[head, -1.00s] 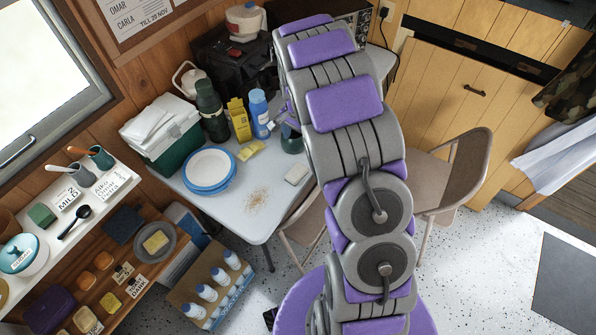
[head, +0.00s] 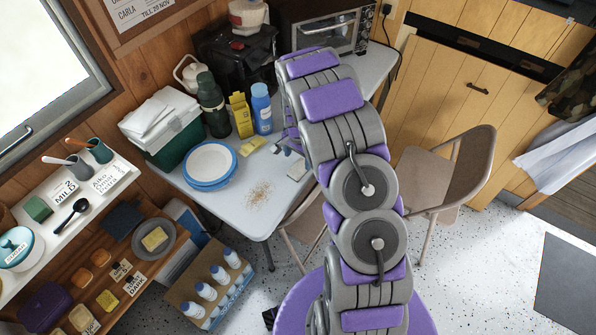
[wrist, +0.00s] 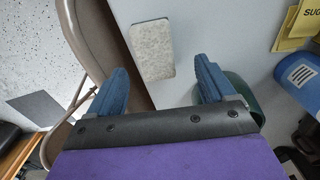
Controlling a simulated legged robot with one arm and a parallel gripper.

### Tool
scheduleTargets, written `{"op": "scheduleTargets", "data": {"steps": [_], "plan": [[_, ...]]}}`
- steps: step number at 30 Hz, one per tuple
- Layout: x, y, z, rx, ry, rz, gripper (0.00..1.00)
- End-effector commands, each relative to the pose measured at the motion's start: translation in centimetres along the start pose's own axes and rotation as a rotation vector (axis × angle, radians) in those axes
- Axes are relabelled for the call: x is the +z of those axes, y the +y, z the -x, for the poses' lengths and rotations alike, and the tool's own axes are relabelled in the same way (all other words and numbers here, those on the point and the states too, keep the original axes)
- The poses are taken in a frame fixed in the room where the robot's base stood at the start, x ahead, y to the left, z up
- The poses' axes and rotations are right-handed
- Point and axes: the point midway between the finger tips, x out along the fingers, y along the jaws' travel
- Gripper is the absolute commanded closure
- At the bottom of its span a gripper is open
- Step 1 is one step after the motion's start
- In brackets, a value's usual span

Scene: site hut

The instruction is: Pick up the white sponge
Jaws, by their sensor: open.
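The white sponge (head: 297,171) is a pale, speckled block lying flat on the light table (head: 236,218), near its front edge. In the head view my arm partly covers it. In the wrist view the sponge (wrist: 152,50) lies ahead of my gripper (wrist: 161,72), between the lines of its two blue fingers. My gripper is open and empty. In the head view its fingertips (head: 282,150) show just behind the sponge, beside my arm. Whether they touch the table cannot be told.
Crumbs (head: 259,193) and stacked plates (head: 210,164) lie left of the sponge. A blue bottle (head: 262,108) and a yellow box (head: 240,115) stand behind. A dark green object (wrist: 243,92) sits beside my right finger in the wrist view. A folding chair (head: 447,180) stands right.

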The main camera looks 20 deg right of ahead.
Motion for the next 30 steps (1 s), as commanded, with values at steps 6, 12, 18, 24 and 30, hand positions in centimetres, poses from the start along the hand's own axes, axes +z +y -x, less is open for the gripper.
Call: {"op": "scheduleTargets", "data": {"steps": [6,12,18,24,30], "plan": [[0.3,0.4,-1.9,0.001,-0.005,-0.001,0.17],[0.6,0.5,-4.8,0.001,-0.004,-0.001,0.17],[0.6,0.4,-5.1,-0.002,0.0,0.0,0.17],[0.6,0.4,-5.1,-0.001,-0.001,0.0,0.28],[0.6,0.4,-5.2,-0.001,-0.002,0.0,0.47]]}}
